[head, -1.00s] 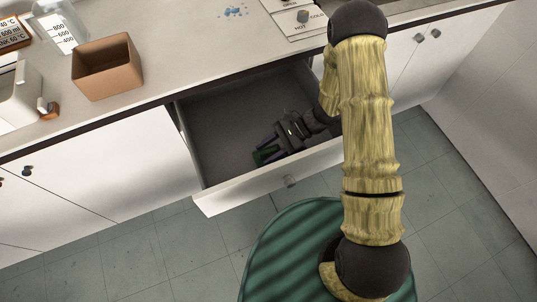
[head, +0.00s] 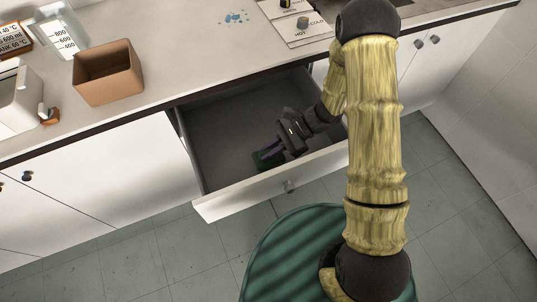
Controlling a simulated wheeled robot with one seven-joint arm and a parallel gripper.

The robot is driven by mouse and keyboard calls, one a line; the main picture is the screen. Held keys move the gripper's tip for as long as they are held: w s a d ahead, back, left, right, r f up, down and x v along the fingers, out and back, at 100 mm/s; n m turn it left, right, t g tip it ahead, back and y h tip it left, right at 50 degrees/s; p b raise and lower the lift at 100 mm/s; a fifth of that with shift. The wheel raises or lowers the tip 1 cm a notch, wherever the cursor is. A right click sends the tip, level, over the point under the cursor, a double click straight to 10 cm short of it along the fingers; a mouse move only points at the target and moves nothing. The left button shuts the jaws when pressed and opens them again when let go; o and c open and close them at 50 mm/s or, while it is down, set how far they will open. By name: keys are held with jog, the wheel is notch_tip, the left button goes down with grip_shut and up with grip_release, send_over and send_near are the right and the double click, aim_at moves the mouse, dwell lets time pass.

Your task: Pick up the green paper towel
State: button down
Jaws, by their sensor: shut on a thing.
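A dark green item, which looks like the green paper towel (head: 266,161), is in the open drawer (head: 215,120), near its front wall.
The drawer's front wall (head: 270,182) stands close by the gripper. On the counter are a brown open box (head: 108,75), a clear measuring container (head: 62,38), blue bits (head: 234,18) and a panel marked hot and cold (head: 300,22). The drawer's left and back floor is bare.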

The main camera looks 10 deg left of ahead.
aim_at(268, 151)
notch_tip(268, 151, up, 7)
jog(key=shift+f, duration=0.15)
dwell(0.6)
